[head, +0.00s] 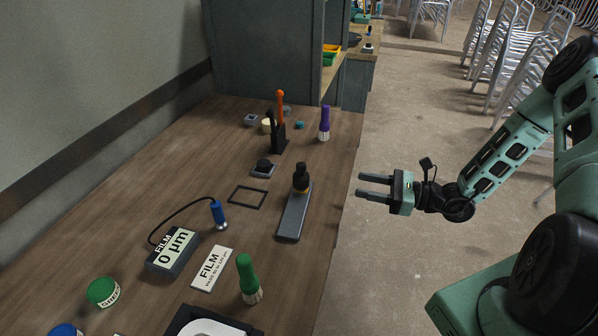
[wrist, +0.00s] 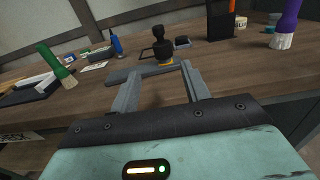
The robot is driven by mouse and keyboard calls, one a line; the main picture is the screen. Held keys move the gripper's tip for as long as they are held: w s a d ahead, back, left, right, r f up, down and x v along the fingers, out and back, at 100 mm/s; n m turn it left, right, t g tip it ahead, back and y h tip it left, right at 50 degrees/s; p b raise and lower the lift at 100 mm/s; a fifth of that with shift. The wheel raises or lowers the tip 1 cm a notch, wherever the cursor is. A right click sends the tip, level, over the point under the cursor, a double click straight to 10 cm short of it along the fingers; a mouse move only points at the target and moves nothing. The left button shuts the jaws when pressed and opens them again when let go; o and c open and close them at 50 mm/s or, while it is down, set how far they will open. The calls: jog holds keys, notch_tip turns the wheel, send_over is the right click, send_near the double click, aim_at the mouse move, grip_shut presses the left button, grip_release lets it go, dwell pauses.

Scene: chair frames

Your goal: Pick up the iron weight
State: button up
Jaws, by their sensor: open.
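A black knobbed piece with a yellowish band, which looks like the iron weight (head: 301,181), stands upright on the far part of a long grey bar (head: 293,218). In the wrist view the weight (wrist: 163,47) shows beyond my fingertips, roughly in line with the gap between them. The grey bar (wrist: 125,74) runs behind the fingers there. My gripper (head: 359,186) is open and empty, off the right edge of the table, with its fingers pointing left toward the weight. It is apart from the weight and the bar.
The wooden table (head: 215,135) also holds a black holder (head: 278,140), a purple brush (head: 324,124), a green brush (head: 248,279), a dark-knobbed block (head: 263,168), a thin black frame (head: 248,196) and a film gauge (head: 173,252). The table between weight and right edge is clear.

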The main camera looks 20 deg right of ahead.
aim_at(306, 172)
jog(key=p+x, duration=0.3)
jog(key=x, duration=0.9)
jog(key=p+x, duration=0.2)
jog(key=x, duration=0.1)
jog(key=p+x, duration=0.1)
jog(key=shift+w+a+r, duration=0.2)
jog(key=shift+a+r, duration=0.15)
jog(key=shift+w+a+f, duration=0.1)
jog(key=shift+w+a, duration=0.1)
grip_shut()
